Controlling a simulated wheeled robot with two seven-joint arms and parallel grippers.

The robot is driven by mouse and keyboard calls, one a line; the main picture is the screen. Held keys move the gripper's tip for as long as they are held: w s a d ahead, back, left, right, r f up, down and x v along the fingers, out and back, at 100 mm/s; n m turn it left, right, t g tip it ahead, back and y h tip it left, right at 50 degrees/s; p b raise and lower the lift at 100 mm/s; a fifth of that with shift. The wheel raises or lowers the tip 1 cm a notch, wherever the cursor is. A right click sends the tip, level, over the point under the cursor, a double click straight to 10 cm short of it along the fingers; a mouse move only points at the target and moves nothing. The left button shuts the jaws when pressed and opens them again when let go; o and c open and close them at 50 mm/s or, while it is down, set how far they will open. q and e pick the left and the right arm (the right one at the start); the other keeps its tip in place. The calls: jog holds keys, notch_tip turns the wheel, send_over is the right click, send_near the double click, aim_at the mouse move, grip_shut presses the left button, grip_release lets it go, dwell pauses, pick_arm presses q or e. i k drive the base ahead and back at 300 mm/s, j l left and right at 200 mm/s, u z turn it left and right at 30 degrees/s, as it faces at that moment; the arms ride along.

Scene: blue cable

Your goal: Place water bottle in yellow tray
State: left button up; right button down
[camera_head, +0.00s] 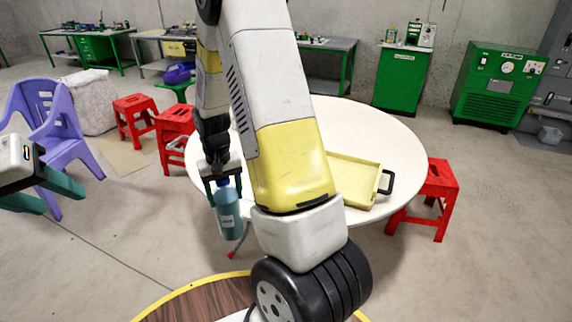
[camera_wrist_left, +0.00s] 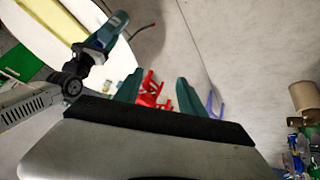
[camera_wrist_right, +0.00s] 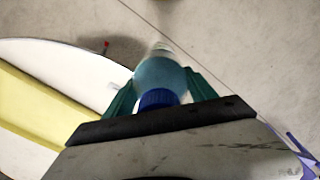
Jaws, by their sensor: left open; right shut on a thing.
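The water bottle (camera_head: 228,212) is blue with a pale label and a dark blue cap, which shows in the right wrist view (camera_wrist_right: 160,98). My right gripper (camera_head: 222,180) is shut on it near the cap and holds it nearly upright, off the table's near left edge. The yellow tray (camera_head: 352,172) lies on the white round table, right of the bottle. My right arm hides its left part. The tray also shows in the right wrist view (camera_wrist_right: 38,115). My left gripper (camera_head: 42,192) is open and empty at the far left, away from the table.
The white round table (camera_head: 390,130) has bare surface around the tray. Red stools (camera_head: 438,190) stand beside it, and a purple chair (camera_head: 50,115) stands at left. Green benches and cabinets line the back wall. The black tray handle (camera_head: 388,182) points right.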

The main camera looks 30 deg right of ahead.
aim_at(342, 179)
jog(key=k+z, duration=0.1)
jog(key=z, duration=0.55)
jog(key=j+z, duration=0.25)
jog(key=z, duration=0.25)
jog(key=i+j, duration=0.05)
